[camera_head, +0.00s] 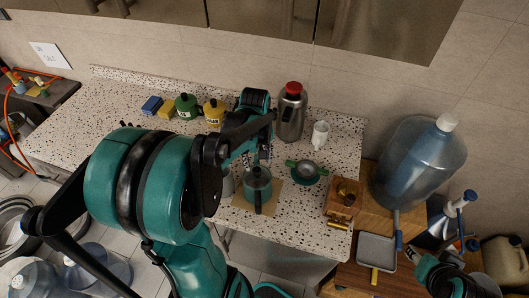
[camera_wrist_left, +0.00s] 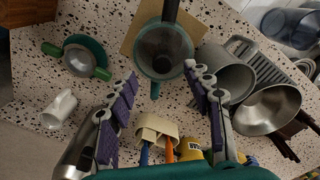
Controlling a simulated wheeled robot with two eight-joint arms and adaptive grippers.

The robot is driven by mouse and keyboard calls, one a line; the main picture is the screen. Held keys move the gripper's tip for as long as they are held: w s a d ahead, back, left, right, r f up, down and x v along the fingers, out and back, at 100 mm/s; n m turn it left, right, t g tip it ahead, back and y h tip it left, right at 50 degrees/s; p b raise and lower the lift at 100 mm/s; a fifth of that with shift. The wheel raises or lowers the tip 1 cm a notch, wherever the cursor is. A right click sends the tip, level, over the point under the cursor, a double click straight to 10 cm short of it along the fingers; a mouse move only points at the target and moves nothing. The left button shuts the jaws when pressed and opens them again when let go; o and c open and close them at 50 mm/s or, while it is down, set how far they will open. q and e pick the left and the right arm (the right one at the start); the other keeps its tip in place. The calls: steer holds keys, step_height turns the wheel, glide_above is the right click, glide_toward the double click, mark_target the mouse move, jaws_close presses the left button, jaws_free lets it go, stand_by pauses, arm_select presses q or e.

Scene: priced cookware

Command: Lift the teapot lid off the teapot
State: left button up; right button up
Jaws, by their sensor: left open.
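A teal pot with a dark handle, which looks like the teapot (camera_head: 257,183), stands on a brown mat on the speckled counter. In the left wrist view the teapot (camera_wrist_left: 158,72) shows from above with a round grey top; I cannot clearly tell the lid from the body. My left gripper (camera_head: 258,150) is above and behind the pot in the head view. In the left wrist view its purple-padded fingers (camera_wrist_left: 161,76) are spread apart with nothing between them.
A green-handled dish (camera_head: 306,171) and a white jug (camera_head: 320,134) stand to the right. A steel flask with a red cap (camera_head: 291,112) stands behind. A grey pot (camera_wrist_left: 228,72) and steel pan (camera_wrist_left: 267,108) are close by.

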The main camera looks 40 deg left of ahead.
mark_target(257, 169)
arm_select(q)
steer(key=shift+w+a+r, duration=0.25)
steer(key=shift+w+a, duration=0.05)
steer(key=shift+a, duration=0.05)
steer(key=shift+n, duration=0.3)
steer(key=f, duration=0.5)
steer(key=f+b, duration=0.1)
steer(key=f, duration=0.1)
steer(key=shift+s+f, duration=0.25)
steer(key=shift+f, duration=0.05)
jaws_close()
